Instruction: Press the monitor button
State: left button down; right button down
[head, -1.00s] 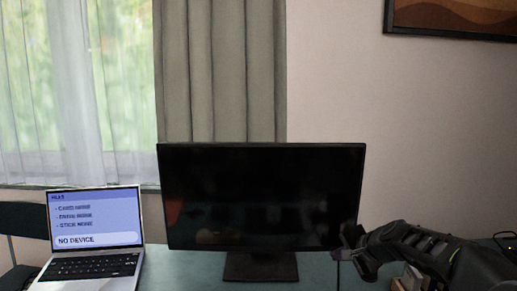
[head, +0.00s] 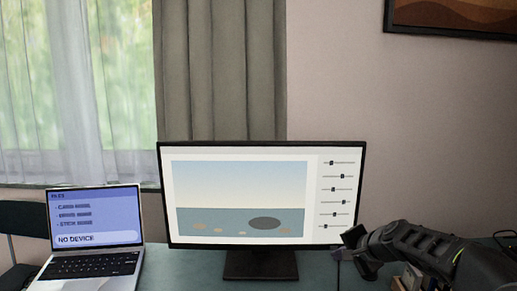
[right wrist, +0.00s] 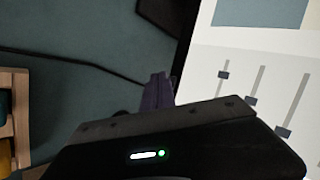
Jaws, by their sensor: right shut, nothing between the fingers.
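The monitor (head: 240,195) stands upright on the desk with its screen lit, showing a picture of sky and sea and a column of sliders. Its lit screen also shows in the right wrist view (right wrist: 240,55). My right gripper (head: 343,246) is at the monitor's lower right corner, its fingers shut and empty. In the right wrist view the fingertips (right wrist: 157,90) are together beside the screen's edge. The button itself is not visible; I cannot tell whether the fingers touch the monitor. My left gripper is not in view.
An open laptop (head: 95,225) reading "NO DEVICE" stands left of the monitor. A wooden holder (right wrist: 15,115) is beside my right gripper. A dark cable (right wrist: 90,64) runs across the desk. A curtained window is behind.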

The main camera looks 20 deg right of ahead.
jog(key=shift+s, duration=0.2)
jog(key=shift+s+a+b, duration=0.25)
jog(key=shift+s+a, duration=0.1)
jog(key=shift+s, duration=0.6)
jog(key=shift+s+a+b, duration=0.2)
jog(key=shift+s+a, duration=0.15)
jog(key=shift+s, duration=0.55)
jog(key=shift+s+a+b, duration=0.25)
jog(key=shift+s+a, duration=0.1)
jog(key=shift+s, duration=0.6)
